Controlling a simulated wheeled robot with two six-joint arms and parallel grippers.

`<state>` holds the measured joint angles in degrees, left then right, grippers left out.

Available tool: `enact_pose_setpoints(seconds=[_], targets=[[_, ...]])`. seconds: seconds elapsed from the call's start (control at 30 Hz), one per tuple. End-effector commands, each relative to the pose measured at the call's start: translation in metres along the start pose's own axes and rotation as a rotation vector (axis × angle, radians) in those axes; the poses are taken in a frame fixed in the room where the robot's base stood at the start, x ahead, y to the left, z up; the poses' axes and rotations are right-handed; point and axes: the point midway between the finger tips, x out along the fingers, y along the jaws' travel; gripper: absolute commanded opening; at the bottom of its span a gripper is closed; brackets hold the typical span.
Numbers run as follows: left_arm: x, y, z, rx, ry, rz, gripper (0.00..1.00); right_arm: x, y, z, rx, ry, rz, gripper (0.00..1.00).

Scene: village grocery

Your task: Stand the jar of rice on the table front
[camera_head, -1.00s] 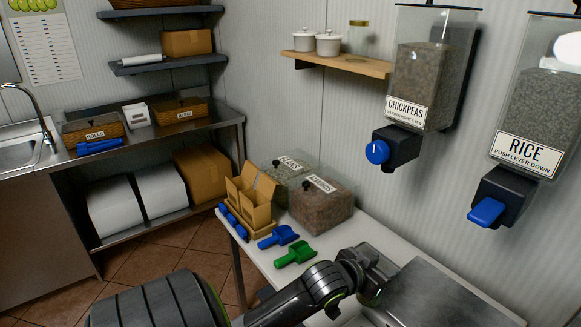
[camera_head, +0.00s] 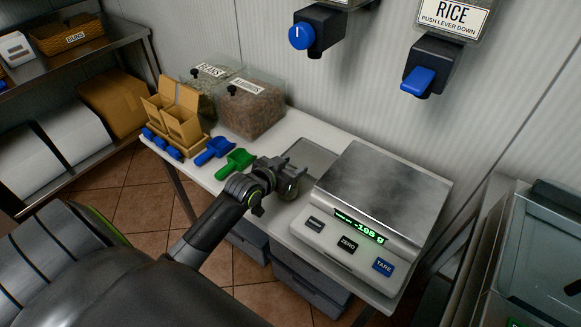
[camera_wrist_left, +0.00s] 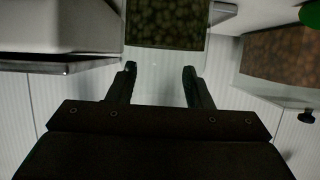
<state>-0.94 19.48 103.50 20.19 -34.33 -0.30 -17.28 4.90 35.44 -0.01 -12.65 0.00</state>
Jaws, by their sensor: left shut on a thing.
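My left gripper (camera_head: 278,172) reaches over the white table (camera_head: 315,135), between the green scoop and the scale. It is shut on the jar of rice (camera_head: 290,188), which the gripper largely hides in the head view. In the left wrist view the jar (camera_wrist_left: 166,25) shows dark brownish grains with clear glass towards the fingers (camera_wrist_left: 158,75), one on each side. The jar looks roughly upright. I cannot tell whether its base touches the table. My right gripper is not in view.
A scale (camera_head: 385,190) reading about -195 g fills the table's right. A metal plate (camera_head: 308,158) lies behind the jar. Green scoop (camera_head: 235,163), blue scoop (camera_head: 214,151), cardboard boxes (camera_head: 183,124) and clear bins (camera_head: 250,105) are left. The rice dispenser's lever (camera_head: 418,80) is above.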

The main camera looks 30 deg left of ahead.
Motion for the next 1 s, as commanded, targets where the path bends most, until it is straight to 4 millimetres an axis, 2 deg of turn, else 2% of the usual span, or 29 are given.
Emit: enact_pose_setpoints(seconds=[0.2,0.43,0.47,0.6,0.63,1.0], targets=[[0.0027,0.0006,0.0052,-0.001,0.005,0.001,0.07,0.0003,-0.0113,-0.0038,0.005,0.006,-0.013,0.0],[0.004,0.0005,0.0085,-0.001,0.004,0.001,0.07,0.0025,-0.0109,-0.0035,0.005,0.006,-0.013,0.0],[0.004,0.0003,0.0098,-0.001,0.001,0.0,0.47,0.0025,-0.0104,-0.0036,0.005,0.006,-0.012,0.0],[0.0037,0.0003,0.0091,-0.001,0.001,0.0,0.65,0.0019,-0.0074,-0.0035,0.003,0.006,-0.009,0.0],[0.0037,0.0003,0.0091,-0.001,0.001,0.0,0.68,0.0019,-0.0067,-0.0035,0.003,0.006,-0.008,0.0],[-0.0003,-0.0001,0.0064,0.0,0.001,0.0,0.68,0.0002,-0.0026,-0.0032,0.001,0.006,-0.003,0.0]])
